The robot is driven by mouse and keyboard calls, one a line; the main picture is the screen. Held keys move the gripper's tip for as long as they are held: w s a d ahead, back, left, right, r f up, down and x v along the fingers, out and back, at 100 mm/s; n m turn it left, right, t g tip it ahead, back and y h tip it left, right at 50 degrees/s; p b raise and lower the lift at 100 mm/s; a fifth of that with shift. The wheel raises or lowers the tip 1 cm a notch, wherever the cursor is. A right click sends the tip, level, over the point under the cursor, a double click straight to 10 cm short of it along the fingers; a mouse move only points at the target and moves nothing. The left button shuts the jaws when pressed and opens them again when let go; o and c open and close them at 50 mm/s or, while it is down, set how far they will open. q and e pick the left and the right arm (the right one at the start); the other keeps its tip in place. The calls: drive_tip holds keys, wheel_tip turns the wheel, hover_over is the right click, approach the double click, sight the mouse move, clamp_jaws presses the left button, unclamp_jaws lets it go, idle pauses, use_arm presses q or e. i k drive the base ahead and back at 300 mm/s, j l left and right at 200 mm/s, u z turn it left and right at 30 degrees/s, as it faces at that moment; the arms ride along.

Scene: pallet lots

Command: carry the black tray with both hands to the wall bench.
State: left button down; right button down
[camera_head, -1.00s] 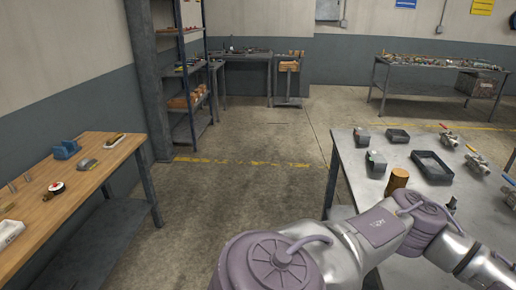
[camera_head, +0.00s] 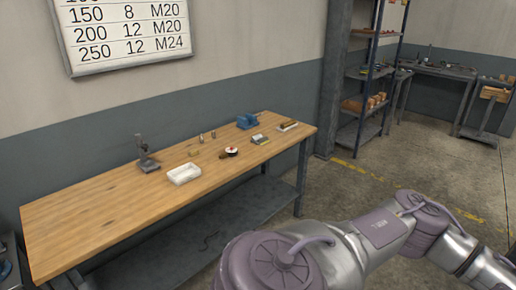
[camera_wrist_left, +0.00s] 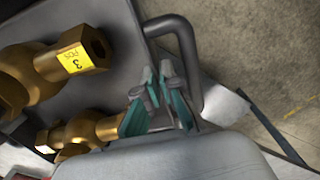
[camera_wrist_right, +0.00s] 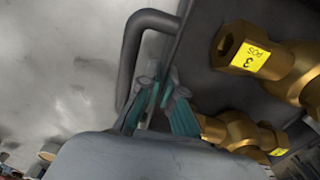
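The black tray shows only in part, in the left wrist view (camera_wrist_left: 120,25) and the right wrist view (camera_wrist_right: 205,85). Brass valves with yellow labels (camera_wrist_left: 75,60) lie in it, seen also in the right wrist view (camera_wrist_right: 270,65). My left gripper (camera_wrist_left: 157,85) has its fingers close together at the tray's dark end handle. My right gripper (camera_wrist_right: 158,85) is likewise at the opposite handle. Both look closed on the handles, though the exact contact is partly hidden. The wooden bench (camera_head: 110,205) stands along the wall in the head view; the tray is outside that view.
On the bench are a white box (camera_head: 184,174), a blue vise-like tool (camera_head: 247,121), a dark stand (camera_head: 147,160) and small parts. The bench's front left top is clear. A shelf rack (camera_head: 366,90) stands right of it. Open floor (camera_head: 400,165) lies to the right.

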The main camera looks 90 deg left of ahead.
sight(86, 219)
drive_tip(key=j+u, duration=0.1)
drive_tip(key=u, duration=3.7)
drive_tip(key=i+j, duration=0.25)
drive_tip(key=i, duration=0.25)
drive_tip(key=i+j, duration=0.3)
drive_tip(key=i, duration=0.2)
drive_tip(key=i+j+u, duration=0.1)
drive_tip(key=i+j, duration=0.15)
drive_tip(key=i, duration=0.3)
